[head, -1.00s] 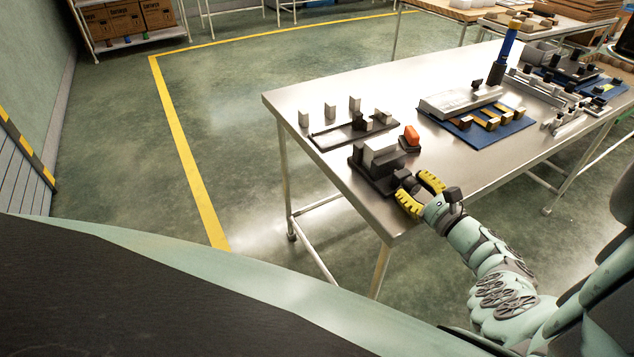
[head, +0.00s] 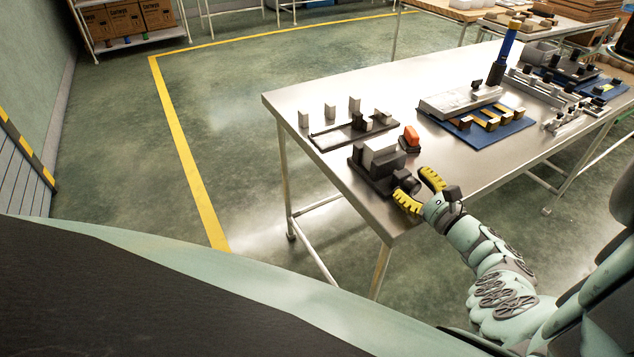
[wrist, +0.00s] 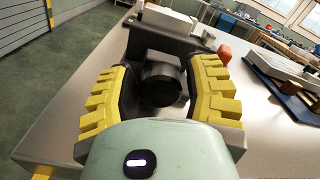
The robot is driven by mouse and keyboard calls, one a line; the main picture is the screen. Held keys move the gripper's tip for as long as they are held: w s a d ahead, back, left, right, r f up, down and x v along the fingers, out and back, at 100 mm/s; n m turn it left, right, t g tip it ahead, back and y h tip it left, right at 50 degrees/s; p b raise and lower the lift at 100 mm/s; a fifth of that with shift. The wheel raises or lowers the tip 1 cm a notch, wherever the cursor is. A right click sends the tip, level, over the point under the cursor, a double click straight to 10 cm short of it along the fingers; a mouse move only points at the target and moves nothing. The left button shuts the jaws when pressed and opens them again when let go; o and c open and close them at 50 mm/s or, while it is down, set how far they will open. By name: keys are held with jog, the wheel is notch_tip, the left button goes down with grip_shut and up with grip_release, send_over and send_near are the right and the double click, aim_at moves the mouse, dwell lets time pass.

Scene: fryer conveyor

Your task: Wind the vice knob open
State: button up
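The dark vice (head: 372,181) sits near the front left corner of the metal table, with a pale block (head: 373,154) at its jaws. Its round black knob (head: 404,180) faces my gripper (head: 416,182). In the wrist view the knob (wrist: 162,86) lies between the two yellow fingers of my gripper (wrist: 162,80), with a visible gap on each side. My gripper is open and empty around the knob. The vice's far side is partly hidden behind the knob in the wrist view, where the pale block (wrist: 168,20) shows beyond it.
An orange block (head: 410,136) on a dark base stands just behind the vice. A dark tray with small blocks (head: 335,137) lies at the left edge. A blue mat (head: 492,136) with parts lies to the right. The table front between is clear.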

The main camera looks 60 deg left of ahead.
jog(key=shift+o, duration=0.5)
jog(key=shift+f, duration=0.15)
jog(key=shift+d, duration=0.5)
jog(key=d, duration=1.1)
jog(key=shift+s, duration=0.45)
